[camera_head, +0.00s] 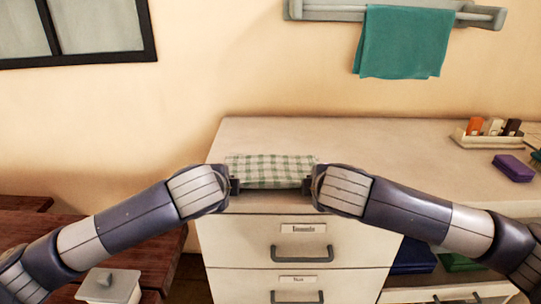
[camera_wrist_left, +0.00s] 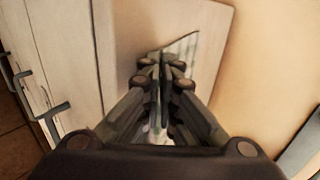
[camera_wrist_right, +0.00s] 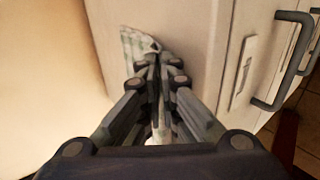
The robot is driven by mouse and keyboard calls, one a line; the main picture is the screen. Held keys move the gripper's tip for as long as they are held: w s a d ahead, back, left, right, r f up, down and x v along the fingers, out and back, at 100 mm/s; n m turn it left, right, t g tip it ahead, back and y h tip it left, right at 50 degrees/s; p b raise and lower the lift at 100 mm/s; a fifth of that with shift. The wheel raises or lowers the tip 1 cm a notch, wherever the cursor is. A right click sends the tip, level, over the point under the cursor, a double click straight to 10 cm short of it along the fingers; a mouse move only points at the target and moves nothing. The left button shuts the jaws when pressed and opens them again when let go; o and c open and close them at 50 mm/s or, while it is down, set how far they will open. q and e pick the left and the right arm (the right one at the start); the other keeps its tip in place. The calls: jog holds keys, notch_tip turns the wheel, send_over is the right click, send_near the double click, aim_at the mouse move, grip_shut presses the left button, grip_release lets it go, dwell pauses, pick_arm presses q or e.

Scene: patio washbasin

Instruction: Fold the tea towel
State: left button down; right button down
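The tea towel (camera_head: 270,168) is green-and-white checked and lies on the cream counter top near its front edge. My left gripper (camera_head: 236,187) is at the towel's near left corner, and my right gripper (camera_head: 306,186) is at its near right corner. Both grippers are shut, with the fingers pressed together on the towel's near edge. Part of the towel shows past the fingers in the left wrist view (camera_wrist_left: 182,48) and in the right wrist view (camera_wrist_right: 138,42). The pinched cloth itself is mostly hidden by the fingers.
The counter (camera_head: 400,150) is clear behind and right of the towel. A teal towel (camera_head: 403,42) hangs on a wall rail. Drawers (camera_head: 300,240) are below.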

pick_arm(q)
jog(key=c, duration=1.5)
grip_release()
pick_arm(e)
jog(key=c, duration=1.5)
grip_release()
